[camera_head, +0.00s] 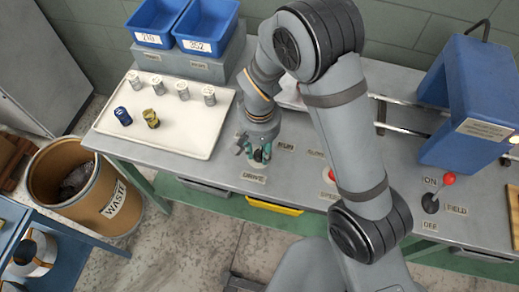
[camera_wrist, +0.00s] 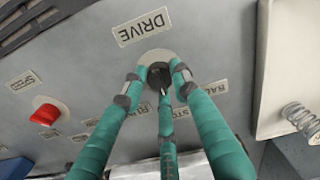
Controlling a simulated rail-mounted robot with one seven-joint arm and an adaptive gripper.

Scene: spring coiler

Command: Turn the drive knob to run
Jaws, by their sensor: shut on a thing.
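The drive knob (camera_wrist: 158,74) is small and black on a pale round plate, beside a label reading DRIVE (camera_wrist: 141,27). My gripper (camera_wrist: 158,78) has three teal-wrapped fingers closed around the knob. In the head view my gripper (camera_head: 258,154) is down at the bench front, just above the DRIVE label (camera_head: 253,177), and hides the knob.
A white tray (camera_head: 185,145) with several metal spools and blue and yellow ones lies left of my gripper. A red knob (camera_wrist: 45,114) sits beside it in the wrist view. A red-tipped field lever (camera_head: 447,179) and blue machine (camera_head: 462,105) stand right. A waste bin (camera_head: 115,200) stands lower left.

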